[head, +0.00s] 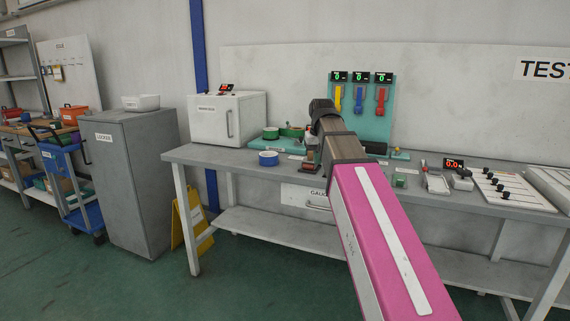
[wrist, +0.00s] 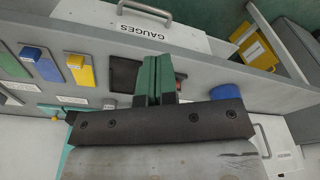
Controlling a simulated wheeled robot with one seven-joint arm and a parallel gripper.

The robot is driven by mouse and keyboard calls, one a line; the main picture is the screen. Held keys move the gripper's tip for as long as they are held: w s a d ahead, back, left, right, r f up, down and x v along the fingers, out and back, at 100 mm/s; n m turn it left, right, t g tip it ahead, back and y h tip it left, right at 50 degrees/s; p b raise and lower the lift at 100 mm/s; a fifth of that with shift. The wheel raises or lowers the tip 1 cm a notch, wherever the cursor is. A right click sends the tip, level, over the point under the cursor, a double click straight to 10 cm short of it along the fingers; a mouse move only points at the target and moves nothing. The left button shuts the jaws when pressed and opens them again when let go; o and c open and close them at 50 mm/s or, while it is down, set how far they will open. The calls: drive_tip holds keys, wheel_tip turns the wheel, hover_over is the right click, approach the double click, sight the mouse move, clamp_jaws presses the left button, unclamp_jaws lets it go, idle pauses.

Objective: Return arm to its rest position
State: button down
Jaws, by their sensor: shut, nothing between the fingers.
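My gripper (wrist: 159,62) shows in the wrist view as two green fingers pressed together, shut and empty. They point toward the bench's front side and the drawer marked GAUGES (wrist: 150,12). In the head view my pink arm reaches up from the lower right over the bench (head: 225,160). Its dark wrist end (head: 323,110) is above the bench, and the fingers are hidden there. A blue tape roll (head: 268,158) lies on the bench to the left of my arm. It also shows right of the fingers in the wrist view (wrist: 226,91).
Green rolls (head: 291,131) on a teal base sit behind the blue roll. A teal board with coloured handles (head: 360,105) stands behind my wrist. A white cabinet (head: 227,118) is at the bench's left end. Small devices and a switch panel (head: 512,190) lie right of my arm.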

drive_tip(key=s+d+f, duration=0.2)
drive_tip(key=s+f, duration=0.3)
drive_tip(key=f, duration=0.8)
drive_tip(key=s+d+f+m+g, duration=0.1)
drive_tip(key=s+d+f, duration=0.2)
drive_tip(key=f, duration=1.1)
drive_tip(key=s+d+f, duration=0.2)
drive_tip(key=s+f, duration=0.5)
drive_tip(key=f, duration=0.7)
drive_tip(key=shift+d+f+g, duration=0.2)
drive_tip(key=shift+f+g, duration=0.05)
drive_tip(key=shift+g, duration=0.05)
drive_tip(key=shift+s, duration=0.1)
